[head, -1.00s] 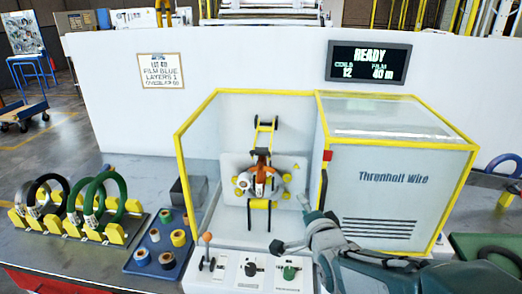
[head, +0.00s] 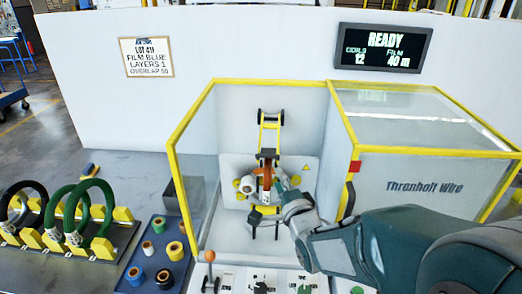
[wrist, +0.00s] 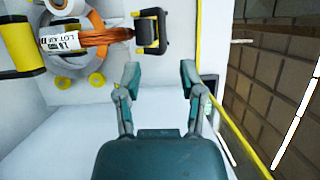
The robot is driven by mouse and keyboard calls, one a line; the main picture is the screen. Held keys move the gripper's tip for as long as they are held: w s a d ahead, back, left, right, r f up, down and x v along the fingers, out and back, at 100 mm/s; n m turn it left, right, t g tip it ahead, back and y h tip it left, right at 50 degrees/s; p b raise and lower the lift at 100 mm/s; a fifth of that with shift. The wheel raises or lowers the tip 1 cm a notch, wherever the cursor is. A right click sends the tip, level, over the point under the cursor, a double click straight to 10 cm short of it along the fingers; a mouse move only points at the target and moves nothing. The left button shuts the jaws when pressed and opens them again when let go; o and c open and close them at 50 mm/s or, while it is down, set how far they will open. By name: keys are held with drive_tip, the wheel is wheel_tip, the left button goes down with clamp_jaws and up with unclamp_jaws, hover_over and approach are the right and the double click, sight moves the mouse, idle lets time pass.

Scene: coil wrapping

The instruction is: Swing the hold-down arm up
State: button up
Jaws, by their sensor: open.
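What looks like the hold-down arm (head: 270,135) is a yellow two-bar frame with black ends, at the back of the yellow-edged enclosure. Its lower black end (head: 267,155) sits just above the copper-coloured coil (head: 264,178). In the wrist view, a black block in a frame (wrist: 151,32) lies beside the copper coil (wrist: 103,38), which bears a white lot tag (wrist: 62,38). My gripper (wrist: 159,75) is open with nothing between its fingers, a little short of the black block. In the head view, my gripper (head: 282,180) overlaps the coil's right side, and its fingertips are hard to make out.
The enclosure's yellow-edged left panel (head: 190,165) and the machine housing (head: 425,185) flank my arm. Coils on a rack (head: 65,220) and a blue tray of rolls (head: 158,255) stand at left.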

sight(268, 156)
drive_tip(key=x, duration=1)
drive_tip(key=shift+w, duration=0.2)
drive_tip(key=shift+d, duration=0.35)
clamp_jaws()
